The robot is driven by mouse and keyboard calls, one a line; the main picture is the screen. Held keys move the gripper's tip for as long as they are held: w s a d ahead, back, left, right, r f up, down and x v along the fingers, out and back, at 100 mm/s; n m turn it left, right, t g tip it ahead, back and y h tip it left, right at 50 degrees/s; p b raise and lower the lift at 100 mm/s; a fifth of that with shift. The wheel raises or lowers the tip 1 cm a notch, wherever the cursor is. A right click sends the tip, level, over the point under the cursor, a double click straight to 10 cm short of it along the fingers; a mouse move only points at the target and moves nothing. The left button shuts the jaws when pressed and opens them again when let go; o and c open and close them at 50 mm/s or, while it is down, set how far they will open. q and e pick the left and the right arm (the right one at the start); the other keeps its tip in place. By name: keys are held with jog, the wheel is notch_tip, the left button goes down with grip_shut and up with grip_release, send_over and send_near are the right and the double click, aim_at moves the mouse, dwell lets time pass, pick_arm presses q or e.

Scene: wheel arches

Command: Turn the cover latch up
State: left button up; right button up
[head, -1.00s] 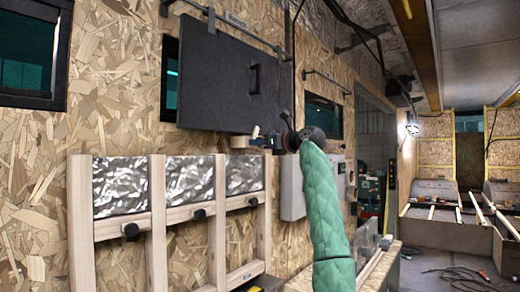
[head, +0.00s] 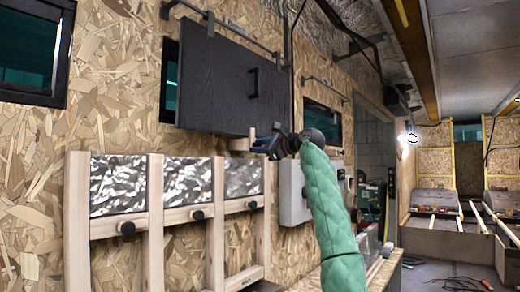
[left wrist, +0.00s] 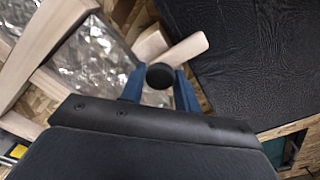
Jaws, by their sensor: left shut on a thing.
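The black cover (head: 215,80) hangs from a rail on the chipboard wall and has a dark handle. My left gripper (head: 262,146) is at the latch. Its blue fingers (left wrist: 159,87) stand either side of a round black knob (left wrist: 160,75) and are shut on it. The gripper hides part of the latch in the head view. My right gripper is not in view.
A wooden frame (head: 155,215) with silver foil panels and black knobs stands below the cover. A grey box (head: 293,190) is on the wall behind my left arm. Windows flank the cover. The floor (head: 440,272) at right has cables on it.

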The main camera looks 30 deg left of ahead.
pick_arm(q)
jog(key=shift+r+n, duration=0.15)
jog(key=shift+n, duration=0.15)
jog(key=shift+s, duration=0.1)
jog(key=o, duration=0.8)
jog(key=shift+o, duration=0.6)
jog(key=shift+s+r, duration=0.1)
jog(key=shift+s, duration=0.15)
jog(key=shift+w, duration=0.1)
